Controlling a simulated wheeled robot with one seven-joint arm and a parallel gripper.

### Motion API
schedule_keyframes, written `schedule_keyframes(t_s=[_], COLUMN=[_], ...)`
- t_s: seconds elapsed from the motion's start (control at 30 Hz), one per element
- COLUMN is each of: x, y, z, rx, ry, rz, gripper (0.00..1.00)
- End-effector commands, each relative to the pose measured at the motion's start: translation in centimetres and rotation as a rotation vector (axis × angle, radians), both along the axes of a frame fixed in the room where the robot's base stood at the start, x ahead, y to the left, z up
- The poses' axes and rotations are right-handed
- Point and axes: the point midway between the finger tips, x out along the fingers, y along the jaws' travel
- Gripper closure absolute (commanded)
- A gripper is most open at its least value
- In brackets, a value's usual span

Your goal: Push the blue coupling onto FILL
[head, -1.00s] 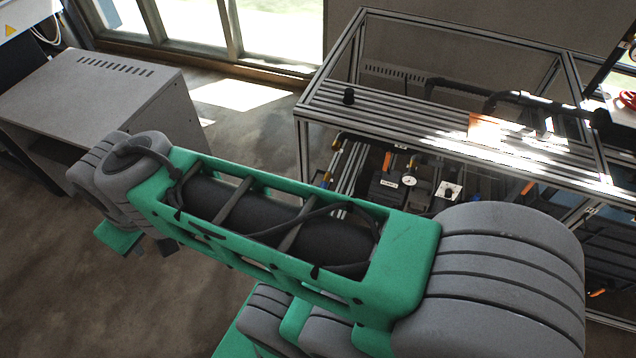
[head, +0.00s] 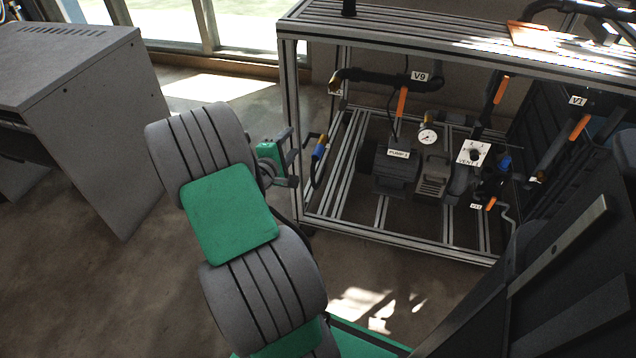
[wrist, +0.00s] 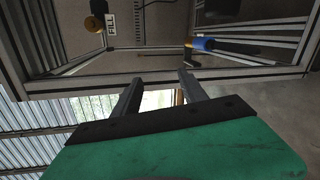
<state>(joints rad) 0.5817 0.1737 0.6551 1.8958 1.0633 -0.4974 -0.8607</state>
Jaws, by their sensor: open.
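The blue coupling (head: 319,152) has a brass end and sits on a dark hose by the frame's near left post. It also shows in the wrist view (wrist: 203,43), lying sideways beyond my fingers. My gripper (head: 292,157) is open and empty, just left of the coupling and apart from it. In the wrist view both fingers of my gripper (wrist: 160,77) point toward the frame. A brass fitting (wrist: 92,24) stands beside the FILL label (wrist: 111,25) at the upper left of the wrist view.
The metal frame's post (head: 291,120) and rails stand close to my gripper. Inside are a pump (head: 392,168), a gauge (head: 427,135), a VENT panel (head: 472,153) and orange-handled valves. A grey cabinet (head: 105,110) stands at left. Floor between cabinet and frame is clear.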

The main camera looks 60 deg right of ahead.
Motion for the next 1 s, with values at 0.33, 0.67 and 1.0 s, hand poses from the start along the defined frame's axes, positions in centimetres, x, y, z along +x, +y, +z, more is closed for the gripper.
schedule_keyframes(t_s=[0.33, 0.67, 1.0], x=[-4.3, -3.8, -2.9], y=[-3.0, -6.6, -11.6], z=[-13.3, -12.6, -12.6], rx=[-0.259, -0.261, -0.261], ry=[0.511, 0.515, 0.514], rz=[0.116, 0.117, 0.117], gripper=[0.5, 0.5, 0.5])
